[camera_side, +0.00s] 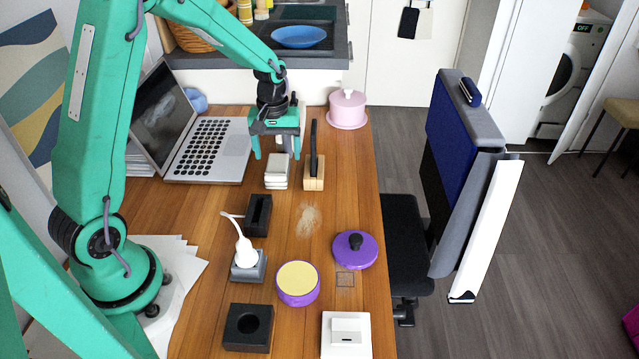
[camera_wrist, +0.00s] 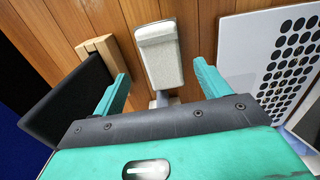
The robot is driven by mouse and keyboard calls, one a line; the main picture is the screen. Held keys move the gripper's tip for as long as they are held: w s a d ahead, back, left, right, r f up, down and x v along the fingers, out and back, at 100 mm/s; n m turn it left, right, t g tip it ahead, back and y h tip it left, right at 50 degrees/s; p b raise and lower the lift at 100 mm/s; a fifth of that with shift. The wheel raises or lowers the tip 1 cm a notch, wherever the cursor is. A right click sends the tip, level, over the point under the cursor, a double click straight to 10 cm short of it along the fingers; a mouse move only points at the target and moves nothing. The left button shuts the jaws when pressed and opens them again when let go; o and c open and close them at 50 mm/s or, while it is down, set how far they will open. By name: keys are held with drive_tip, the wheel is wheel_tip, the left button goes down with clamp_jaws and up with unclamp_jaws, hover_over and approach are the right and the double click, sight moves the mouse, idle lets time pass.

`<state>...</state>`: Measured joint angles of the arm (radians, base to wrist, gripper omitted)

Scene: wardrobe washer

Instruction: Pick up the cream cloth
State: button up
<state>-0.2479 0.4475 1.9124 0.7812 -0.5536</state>
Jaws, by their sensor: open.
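A dark upright panel in a wooden block (camera_side: 314,172) stands close on the right. The open laptop (camera_side: 222,150) is on the left. A pink lidded pot (camera_side: 347,110) is behind. A black holder (camera_side: 259,214) sits in front; a pale smear (camera_side: 308,220) marks the table.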

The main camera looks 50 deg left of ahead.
sight(277, 165)
drive_tip(key=shift+f, duration=0.1)
drive_tip(key=shift+s+a+f, duration=0.1)
drive_tip(key=shift+f, duration=1.15)
drive_tip(key=shift+a+f, duration=0.1)
drive_tip(key=shift+f, duration=1.15)
drive_tip(key=shift+c, duration=0.2)
drive_tip(key=c, duration=1)
